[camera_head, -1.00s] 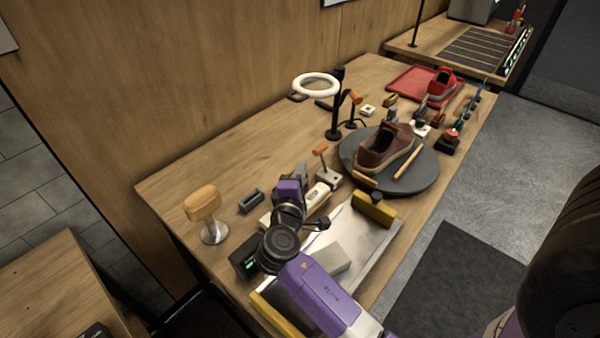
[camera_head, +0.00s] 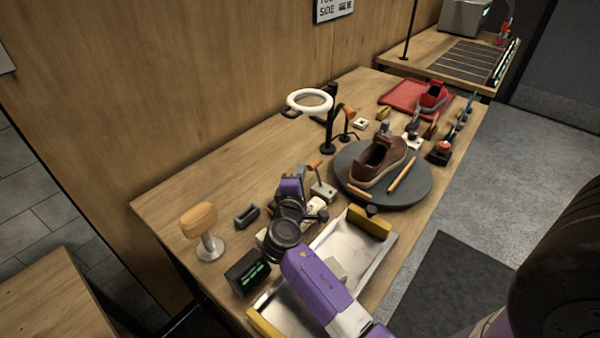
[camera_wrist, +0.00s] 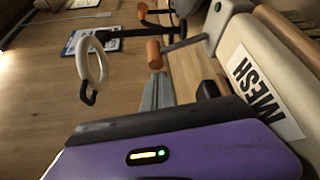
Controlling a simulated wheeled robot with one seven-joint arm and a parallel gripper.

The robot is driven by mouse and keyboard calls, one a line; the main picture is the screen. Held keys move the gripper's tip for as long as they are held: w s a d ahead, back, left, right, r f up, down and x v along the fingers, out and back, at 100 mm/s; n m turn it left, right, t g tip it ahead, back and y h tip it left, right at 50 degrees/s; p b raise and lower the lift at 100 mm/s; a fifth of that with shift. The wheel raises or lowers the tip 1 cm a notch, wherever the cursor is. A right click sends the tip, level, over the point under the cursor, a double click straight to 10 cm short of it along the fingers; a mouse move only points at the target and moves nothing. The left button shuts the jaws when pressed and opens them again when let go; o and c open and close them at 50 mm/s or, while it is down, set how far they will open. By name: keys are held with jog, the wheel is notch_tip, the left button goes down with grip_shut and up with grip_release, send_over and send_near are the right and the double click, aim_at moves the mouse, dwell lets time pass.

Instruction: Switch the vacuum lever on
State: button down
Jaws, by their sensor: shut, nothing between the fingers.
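The vacuum lever (camera_head: 315,165) has an orange grip on a thin metal arm. It rises from a small pale base (camera_head: 323,191) on the bench, left of the round grey turntable. In the wrist view the lever's orange grip (camera_wrist: 154,55) lies just beyond my fingertips, with its rod running right to a pale bracket. My gripper (camera_wrist: 157,80) is shut and empty, its grey fingers pointing toward the grip with a small apparent gap. In the head view my purple gripper body (camera_head: 291,187) is just left of the lever base; its fingertips are hard to make out.
A cream block labelled MESH (camera_wrist: 262,85) is close on the right in the wrist view. A brown shoe (camera_head: 378,162) stands on the turntable (camera_head: 420,192). A white ring lamp (camera_head: 310,100) stands behind. A metal tray (camera_head: 365,262) lies below my arm.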

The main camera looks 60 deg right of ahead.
aim_at(312, 168)
jog(key=shift+s+a+r+b, duration=0.1)
jog(key=shift+s+r+b, duration=0.05)
jog(key=shift+s+b, duration=0.25)
jog(key=shift+s+a+r+m+t+h+b, duration=0.2)
jog(key=shift+s+m+b, duration=0.1)
jog(key=shift+s+b, duration=0.3)
jog(key=shift+s+a+r+m+t+h+b, duration=0.15)
jog(key=shift+s+m+b, duration=0.15)
jog(key=shift+s+b, duration=0.3)
jog(key=shift+s+a, duration=0.1)
jog(key=shift+s, duration=0.6)
jog(key=b+v, duration=0.1)
jog(key=v, duration=0.5)
jog(key=shift+s+a+f, duration=0.1)
jog(key=shift+a+f, duration=0.05)
jog(key=shift+a, duration=0.15)
jog(key=shift+s+a, duration=0.2)
jog(key=shift+a, duration=0.4)
jog(key=shift+r, duration=0.2)
